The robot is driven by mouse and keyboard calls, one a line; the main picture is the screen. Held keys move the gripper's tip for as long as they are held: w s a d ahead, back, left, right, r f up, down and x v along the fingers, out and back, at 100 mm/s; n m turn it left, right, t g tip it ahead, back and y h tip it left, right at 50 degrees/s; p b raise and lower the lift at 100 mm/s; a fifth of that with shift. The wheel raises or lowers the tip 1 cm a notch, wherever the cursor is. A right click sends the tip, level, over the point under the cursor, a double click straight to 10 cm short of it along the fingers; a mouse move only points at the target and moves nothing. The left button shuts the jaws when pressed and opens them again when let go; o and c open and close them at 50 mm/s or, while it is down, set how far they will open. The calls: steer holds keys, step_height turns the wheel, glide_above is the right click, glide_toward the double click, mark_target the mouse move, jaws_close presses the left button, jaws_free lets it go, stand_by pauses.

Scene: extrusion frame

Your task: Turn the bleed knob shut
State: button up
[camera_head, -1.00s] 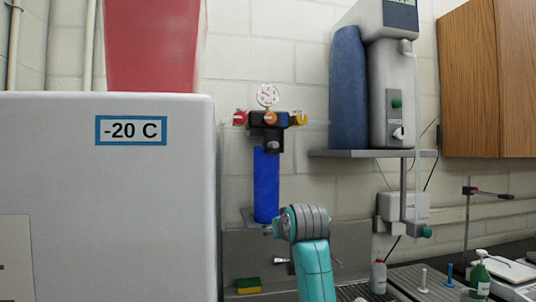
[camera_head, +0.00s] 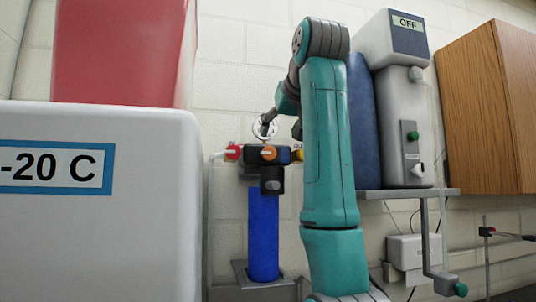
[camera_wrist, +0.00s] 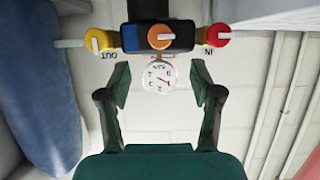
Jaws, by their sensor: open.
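A blue filter canister (camera_head: 263,235) hangs on the wall under a black head carrying several parts. In the head view a red knob (camera_head: 232,152) is at its left and an orange knob (camera_head: 267,153) in front; the yellow knob is largely hidden by my arm. The wrist view shows the head upside down: the yellow knob (camera_wrist: 97,41) by "OUT", the orange knob (camera_wrist: 160,37) in the middle with a white bar across it, and the red knob (camera_wrist: 218,35) by "IN". No knob is labelled bleed. My gripper (camera_wrist: 160,80) is open and empty, its fingers apart from the knobs.
A round gauge (camera_wrist: 158,77) appears between my fingertips. A white freezer (camera_head: 100,245) stands at the left, with a red container (camera_head: 120,50) on it. A grey dispenser (camera_head: 402,110) and blue cylinder (camera_head: 362,130) stand on a shelf (camera_head: 410,192) at the right.

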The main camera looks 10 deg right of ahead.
mark_target(270, 153)
steer(key=x, duration=1)
steer(key=shift+w+f, duration=0.2)
steer(key=shift+w, duration=0.1)
steer(key=shift+c, duration=0.2)
steer(key=c, duration=1.1)
